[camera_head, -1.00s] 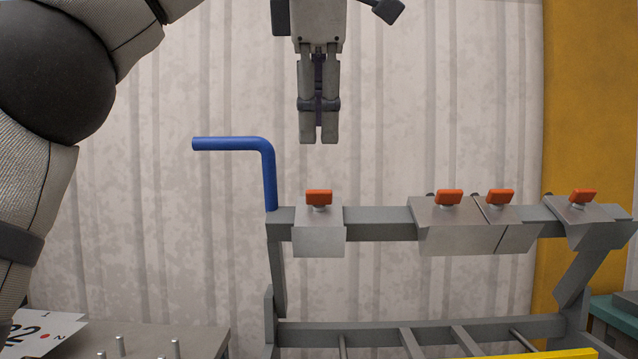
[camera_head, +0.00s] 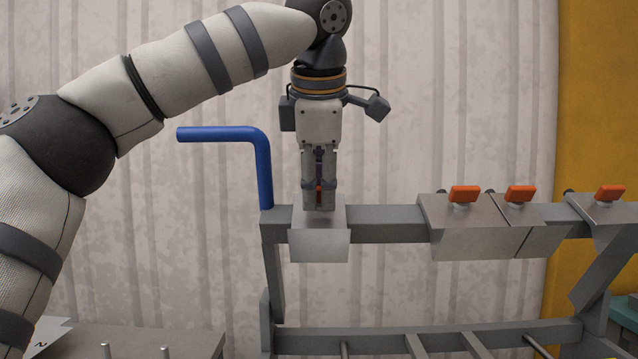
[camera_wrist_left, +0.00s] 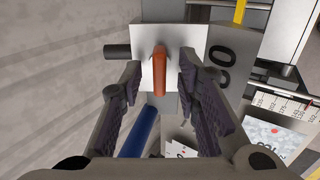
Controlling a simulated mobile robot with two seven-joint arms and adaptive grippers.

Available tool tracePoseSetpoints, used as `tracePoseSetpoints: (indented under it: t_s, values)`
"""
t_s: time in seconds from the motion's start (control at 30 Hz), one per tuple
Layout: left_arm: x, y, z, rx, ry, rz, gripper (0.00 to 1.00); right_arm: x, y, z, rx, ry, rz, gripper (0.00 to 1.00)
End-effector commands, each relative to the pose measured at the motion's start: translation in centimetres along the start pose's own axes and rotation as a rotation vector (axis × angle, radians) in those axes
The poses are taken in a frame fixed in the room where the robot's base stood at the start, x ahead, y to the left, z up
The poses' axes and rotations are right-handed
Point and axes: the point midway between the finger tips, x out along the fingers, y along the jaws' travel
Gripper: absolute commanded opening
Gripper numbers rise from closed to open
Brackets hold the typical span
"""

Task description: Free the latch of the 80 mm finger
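My left gripper (camera_head: 319,208) points straight down over the leftmost finger block (camera_head: 320,244) on the grey rail. A sliver of that block's orange latch (camera_head: 319,190) shows between the fingers. In the left wrist view the latch (camera_wrist_left: 160,72) is an upright orange tab on a pale plate. The open gripper (camera_wrist_left: 161,70) has a finger on either side of it, with visible gaps. A dark grey part with partly cut-off digits (camera_wrist_left: 222,65) lies to the right; I cannot read the full number. My right gripper is out of view.
Several other orange latches (camera_head: 464,194) sit on blocks along the rail (camera_head: 385,222) to the right. A blue bent bar (camera_head: 264,170) rises at the rail's left end, close to my left gripper. A grey table (camera_head: 140,340) with pegs stands at the lower left.

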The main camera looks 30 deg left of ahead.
Motion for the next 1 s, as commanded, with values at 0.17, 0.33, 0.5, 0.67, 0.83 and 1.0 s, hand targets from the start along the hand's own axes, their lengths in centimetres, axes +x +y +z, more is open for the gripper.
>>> tracePoseSetpoints:
  t_s: [0.17,0.33,0.5,0.67,0.83,1.0]
  values:
    - [0.05,0.01,0.0,0.0,0.0,0.0,0.3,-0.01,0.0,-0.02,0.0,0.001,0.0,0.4]
    - [0.04,0.01,0.0,0.0,0.0,0.0,0.0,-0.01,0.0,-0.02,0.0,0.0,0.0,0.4]
    - [0.03,0.02,0.0,0.0,0.001,0.0,0.0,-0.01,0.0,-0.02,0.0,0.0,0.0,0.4]
    - [0.03,0.02,0.0,-0.014,0.001,0.001,0.0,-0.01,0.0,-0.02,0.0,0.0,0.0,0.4]
    - [0.05,0.04,-0.01,-0.075,0.002,0.001,0.0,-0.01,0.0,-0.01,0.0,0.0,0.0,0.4]
    - [0.04,0.02,0.0,-0.194,0.001,0.0,0.0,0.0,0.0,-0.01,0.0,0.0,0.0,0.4]
